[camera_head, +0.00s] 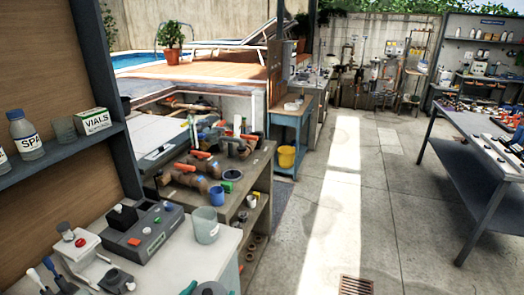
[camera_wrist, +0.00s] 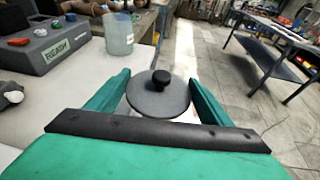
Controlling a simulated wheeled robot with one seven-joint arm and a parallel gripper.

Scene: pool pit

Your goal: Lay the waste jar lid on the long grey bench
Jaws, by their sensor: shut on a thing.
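The waste jar lid (camera_wrist: 155,102) is a dark grey disc with a black knob on top. It lies between the two green fingers of my gripper (camera_wrist: 160,82), which is shut on it, knob up. In the head view the lid (camera_head: 210,288) shows only in part at the bottom edge, with the green fingertips of my gripper (camera_head: 212,290) on either side. A long grey bench (camera_head: 480,178) on dark legs stands at the right, across the floor. Its top also shows in the wrist view (camera_wrist: 262,34); several items lie on it.
A pale counter (camera_head: 165,262) at the lower left bears a translucent container (camera_head: 206,228) and a grey device (camera_head: 143,232). A workbench (camera_head: 236,203) with pipe fittings stands beyond. Open concrete floor (camera_head: 370,205) with a drain grate (camera_head: 355,285) separates these from the long bench.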

